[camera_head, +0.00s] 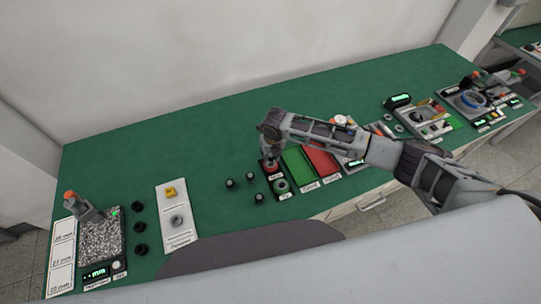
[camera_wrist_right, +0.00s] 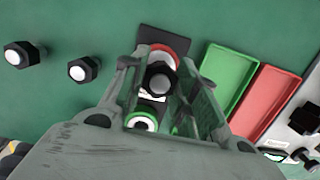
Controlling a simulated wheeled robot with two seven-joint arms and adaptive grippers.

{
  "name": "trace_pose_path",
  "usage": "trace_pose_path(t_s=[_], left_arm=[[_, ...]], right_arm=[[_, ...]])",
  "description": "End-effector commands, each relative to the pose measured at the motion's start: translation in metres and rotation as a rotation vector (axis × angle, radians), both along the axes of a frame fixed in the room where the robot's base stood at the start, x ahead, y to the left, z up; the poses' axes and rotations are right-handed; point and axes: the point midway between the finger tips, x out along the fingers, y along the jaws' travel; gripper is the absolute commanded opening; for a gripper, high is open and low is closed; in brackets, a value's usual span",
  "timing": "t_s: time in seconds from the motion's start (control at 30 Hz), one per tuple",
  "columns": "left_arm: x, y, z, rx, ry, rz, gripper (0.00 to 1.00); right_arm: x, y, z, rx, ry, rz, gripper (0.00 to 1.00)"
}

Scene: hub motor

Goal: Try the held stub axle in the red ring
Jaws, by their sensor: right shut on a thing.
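My right gripper (camera_head: 271,150) points down over the gauge block with the rings. In the right wrist view its fingers are shut on a dark stub axle (camera_wrist_right: 160,78) with a pale end. The red ring (camera_wrist_right: 180,47) shows partly behind the axle and fingers; in the head view (camera_head: 270,166) it lies just under the gripper. I cannot tell whether the axle's end is inside the ring or above it. The green ring (camera_wrist_right: 141,122) sits in front of it on the same block and is empty. My left gripper is not in view.
Loose stub axles (camera_wrist_right: 84,69) stand left of the rings. A green tray (camera_head: 298,161) and a red tray (camera_head: 322,161) lie right of them. Black parts (camera_head: 139,226) and a white board (camera_head: 177,234) are further left. The green table behind is bare.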

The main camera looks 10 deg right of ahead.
Motion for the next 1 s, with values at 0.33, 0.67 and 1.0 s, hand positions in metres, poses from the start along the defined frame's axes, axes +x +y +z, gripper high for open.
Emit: trace_pose_path(t_s=[0.33, 0.67, 1.0], left_arm=[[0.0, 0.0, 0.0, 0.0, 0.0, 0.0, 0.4], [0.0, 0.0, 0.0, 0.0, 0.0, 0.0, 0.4], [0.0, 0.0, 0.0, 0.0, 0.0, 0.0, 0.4]], right_arm=[[0.0, 0.0, 0.001, 0.0, -0.001, 0.0, 0.0], [0.001, 0.0, 0.012, 0.0, -0.002, 0.0, 0.0], [0.001, 0.0, 0.029, 0.001, -0.001, 0.0, 0.0]])
